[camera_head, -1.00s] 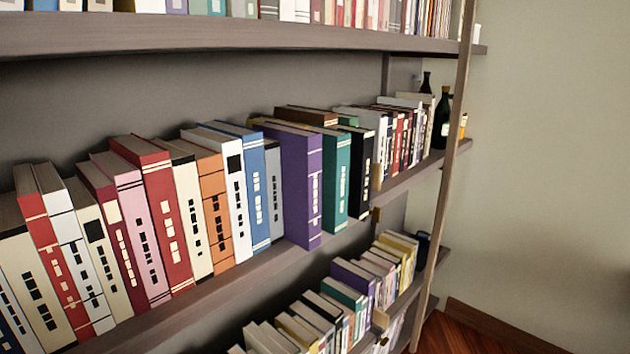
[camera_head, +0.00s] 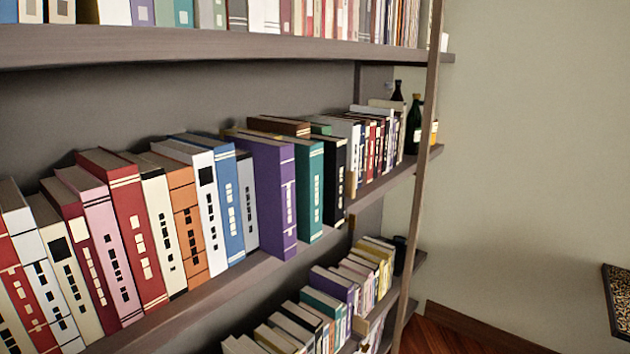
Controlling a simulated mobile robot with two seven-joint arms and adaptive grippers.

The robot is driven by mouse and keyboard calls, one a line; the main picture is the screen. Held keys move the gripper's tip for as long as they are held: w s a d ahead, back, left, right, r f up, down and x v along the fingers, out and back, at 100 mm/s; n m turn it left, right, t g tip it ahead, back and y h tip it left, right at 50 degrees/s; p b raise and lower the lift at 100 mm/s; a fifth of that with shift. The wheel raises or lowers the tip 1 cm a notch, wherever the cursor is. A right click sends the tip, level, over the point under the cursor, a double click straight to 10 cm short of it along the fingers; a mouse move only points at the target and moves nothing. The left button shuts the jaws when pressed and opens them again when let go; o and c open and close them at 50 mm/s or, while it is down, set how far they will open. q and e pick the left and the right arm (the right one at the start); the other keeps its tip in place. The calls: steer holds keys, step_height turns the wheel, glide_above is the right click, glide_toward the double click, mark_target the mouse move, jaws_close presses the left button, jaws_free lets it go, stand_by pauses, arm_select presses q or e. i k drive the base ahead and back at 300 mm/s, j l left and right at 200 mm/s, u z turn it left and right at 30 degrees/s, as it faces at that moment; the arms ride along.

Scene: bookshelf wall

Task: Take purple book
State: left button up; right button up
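The purple book (camera_head: 274,196) stands upright on the middle shelf, between a grey book (camera_head: 247,200) on its left and a teal book (camera_head: 309,190) on its right. Its spine faces outward and sticks out a little past the grey book. Neither of my grippers shows in the head view.
The middle shelf (camera_head: 225,283) holds a tight row of books, with dark bottles (camera_head: 414,125) at its far right end. An upper shelf (camera_head: 200,46) runs above the row. Another purple book (camera_head: 333,284) stands on the lower shelf. A wooden post (camera_head: 424,160) rises at the right, with open floor beyond.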

mark_target(273, 159)
steer(key=i+l+u, duration=0.1)
steer(key=u, duration=0.35)
steer(key=i+l+u, duration=0.1)
steer(key=l+u, duration=0.4)
steer(key=u, duration=0.35)
steer(key=l+u, duration=0.25)
steer(key=u, duration=0.15)
steer(key=i+l, duration=0.05)
